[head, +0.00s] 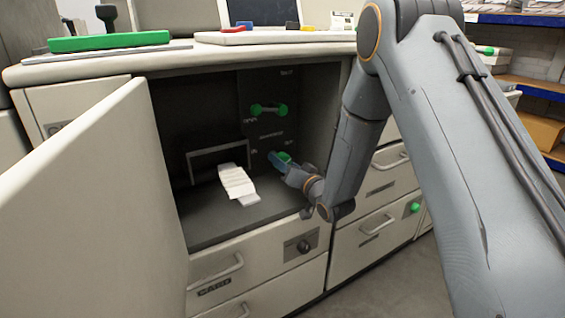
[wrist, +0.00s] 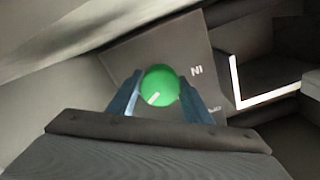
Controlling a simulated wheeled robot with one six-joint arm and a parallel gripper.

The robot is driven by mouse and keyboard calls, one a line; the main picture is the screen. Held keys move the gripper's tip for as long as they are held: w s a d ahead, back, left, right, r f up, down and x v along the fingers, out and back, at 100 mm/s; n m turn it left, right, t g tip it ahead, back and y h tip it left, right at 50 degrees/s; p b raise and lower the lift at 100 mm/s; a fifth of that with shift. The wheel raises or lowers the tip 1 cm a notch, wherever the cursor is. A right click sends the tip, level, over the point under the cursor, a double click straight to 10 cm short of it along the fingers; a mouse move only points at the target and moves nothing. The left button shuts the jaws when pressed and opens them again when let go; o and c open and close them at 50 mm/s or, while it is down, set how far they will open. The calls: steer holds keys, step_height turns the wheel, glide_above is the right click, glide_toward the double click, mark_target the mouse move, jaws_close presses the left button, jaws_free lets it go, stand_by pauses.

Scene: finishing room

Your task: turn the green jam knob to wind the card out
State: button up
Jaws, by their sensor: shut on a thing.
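The green jam knob (wrist: 158,86) is round with a white pointer line, on a dark panel inside the open cabinet. In the head view the knob (head: 285,156) shows just past my fingers. My gripper (wrist: 160,96) has its two blue fingers on either side of the knob and is shut on it. In the head view my gripper (head: 279,163) reaches in from the right. The white card (head: 237,184), crumpled or pleated, lies on the cabinet floor, its back end at a dark slot frame (head: 217,154). The frame's pale edge also shows in the wrist view.
A green lever (head: 268,109) is on the panel above the knob. The open cabinet door (head: 95,195) stands at the left. Drawers with handles (head: 215,272) lie below. The worktop (head: 190,58) above holds a green block (head: 108,41) and other items.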

steer(key=shift+s+f, duration=0.1)
steer(key=o, duration=1)
steer(key=p+v, duration=0.1)
steer(key=v, duration=0.6)
steer(key=shift+s+d, duration=0.25)
steer(key=shift+s, duration=0.1)
